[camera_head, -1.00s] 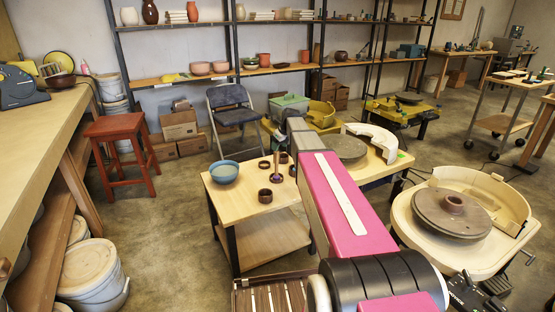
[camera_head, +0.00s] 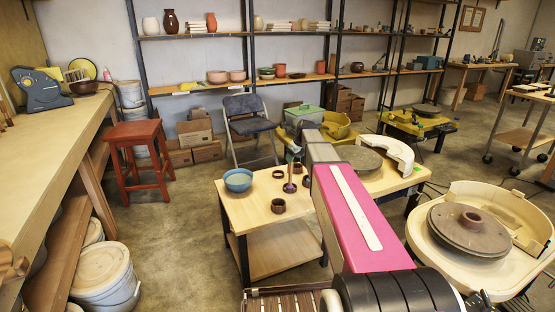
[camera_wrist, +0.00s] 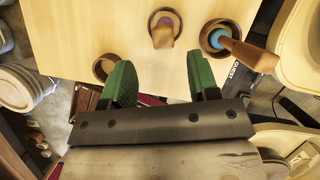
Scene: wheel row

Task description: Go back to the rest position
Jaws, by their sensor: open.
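My gripper (camera_wrist: 158,85) is open, its two green fingers wide apart with nothing between them. In the wrist view it is over the near edge of a light wooden table (camera_wrist: 90,30). A brown cup (camera_wrist: 104,68) shows beside the left finger, partly hidden. Another brown cup holds a purple-ended tool (camera_wrist: 162,36), and a third surrounds a blue-ended one with a wooden handle (camera_wrist: 245,52). In the head view the same small table (camera_head: 245,212) bears several brown cups (camera_head: 278,206) and an upright tool (camera_head: 290,178). My arm hides the gripper there.
A blue bowl (camera_head: 238,181) stands on the small table's left. A potter's wheel (camera_head: 470,228) is at right, another (camera_head: 358,160) behind the table. A red stool (camera_head: 135,132), a blue chair (camera_head: 248,114) and a long workbench (camera_head: 50,150) are at left. Bare floor (camera_head: 190,215) lies between.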

